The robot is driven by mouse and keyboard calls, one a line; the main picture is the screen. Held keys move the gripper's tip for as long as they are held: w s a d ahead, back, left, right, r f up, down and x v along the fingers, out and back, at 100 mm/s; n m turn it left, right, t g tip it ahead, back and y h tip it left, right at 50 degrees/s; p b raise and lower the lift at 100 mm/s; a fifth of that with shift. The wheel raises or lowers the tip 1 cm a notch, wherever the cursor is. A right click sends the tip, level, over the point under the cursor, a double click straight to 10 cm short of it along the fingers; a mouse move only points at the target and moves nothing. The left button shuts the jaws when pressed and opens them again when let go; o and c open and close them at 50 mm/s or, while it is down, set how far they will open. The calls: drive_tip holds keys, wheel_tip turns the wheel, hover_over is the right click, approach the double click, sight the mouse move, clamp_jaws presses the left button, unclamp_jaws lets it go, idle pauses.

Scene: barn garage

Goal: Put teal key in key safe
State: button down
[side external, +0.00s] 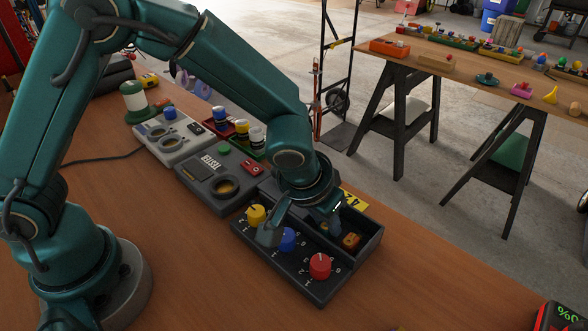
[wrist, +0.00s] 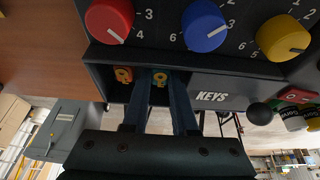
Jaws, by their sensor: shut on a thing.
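The key safe (side external: 282,277) is a dark box with yellow, blue and red numbered knobs and an open compartment. In the wrist view its sliding cover (wrist: 238,91) reads KEYS, has a black ball knob, and leaves the compartment's left part open. My gripper (wrist: 160,82) is shut on the teal key (wrist: 160,90), which shows a yellow keyhole mark, at the compartment opening. In the side view my gripper (side external: 303,222) is low over the safe and the teal key is hidden. I cannot tell whether the key touches the compartment floor.
An orange key (wrist: 123,75) lies in the compartment just left of the teal key; the side view shows it too (side external: 351,241). A dark device with a round dial (side external: 222,187) and a red lock-like block (side external: 252,167) stand left of the safe.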

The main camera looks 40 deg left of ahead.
drive_tip(key=shift+f, duration=0.15)
drive_tip(key=c, duration=1)
unclamp_jaws()
drive_tip(key=shift+s+r, duration=0.1)
drive_tip(key=shift+r, duration=0.45)
drive_tip(key=v, duration=1.1)
drive_tip(key=s+a+r+t, duration=0.1)
drive_tip(key=s+a+r, duration=0.2)
drive_tip(key=s+a, duration=0.8)
drive_tip(key=shift+s+a, duration=0.15)
drive_tip(key=shift+a, duration=0.95)
